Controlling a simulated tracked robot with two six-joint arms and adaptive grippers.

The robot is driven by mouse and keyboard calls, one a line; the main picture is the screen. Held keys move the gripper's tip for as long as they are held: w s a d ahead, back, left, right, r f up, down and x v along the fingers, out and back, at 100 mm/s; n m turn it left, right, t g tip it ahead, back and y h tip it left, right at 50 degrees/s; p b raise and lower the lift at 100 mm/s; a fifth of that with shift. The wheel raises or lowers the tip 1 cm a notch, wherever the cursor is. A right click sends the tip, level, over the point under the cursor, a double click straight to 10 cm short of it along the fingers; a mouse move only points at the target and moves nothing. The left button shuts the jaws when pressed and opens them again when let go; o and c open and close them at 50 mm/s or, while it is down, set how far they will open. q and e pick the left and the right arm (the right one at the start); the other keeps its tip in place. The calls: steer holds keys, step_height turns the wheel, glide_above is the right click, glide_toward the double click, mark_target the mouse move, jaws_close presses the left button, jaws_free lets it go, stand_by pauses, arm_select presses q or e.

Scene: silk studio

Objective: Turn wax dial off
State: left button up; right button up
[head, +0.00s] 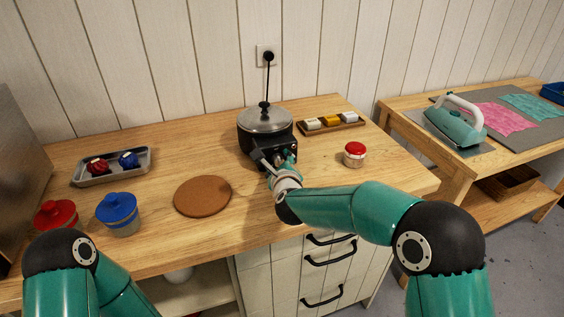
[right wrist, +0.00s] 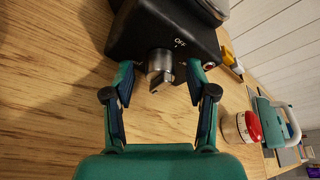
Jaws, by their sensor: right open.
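The wax pot (head: 266,122) is a black pot with a grey lid, standing on the wooden bench. Its metal dial (right wrist: 160,66) sticks out of the black housing (right wrist: 165,28) in the right wrist view. An OFF mark (right wrist: 180,42) is printed beside the dial; where the dial points is hard to tell. My right gripper (head: 275,164) is at the pot's front. In the right wrist view its open fingers (right wrist: 160,82) stand on either side of the dial, with visible gaps. In the head view the gripper largely hides the dial. My left gripper is out of view.
A cork mat (head: 202,196) lies left of my right gripper. Blue-lidded (head: 118,212) and red-lidded jars (head: 56,214) stand at the left. An iron (head: 456,122) is on the side table.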

steer(key=shift+c, duration=0.4)
jaws_close()
steer(key=n+b, duration=0.1)
steer(key=n+h+b, duration=0.1)
steer(key=b, duration=0.1)
steer(key=shift+f+t, duration=0.3)
steer(key=n+b, duration=0.2)
steer(key=b, duration=0.1)
steer(key=shift+a+t+h, duration=0.1)
steer(key=shift+t+h, duration=0.2)
steer(key=shift+t, duration=0.1)
steer(key=shift+n+t+b, duration=0.3)
steer(key=shift+n+b, duration=0.25)
steer(key=shift+n, duration=0.15)
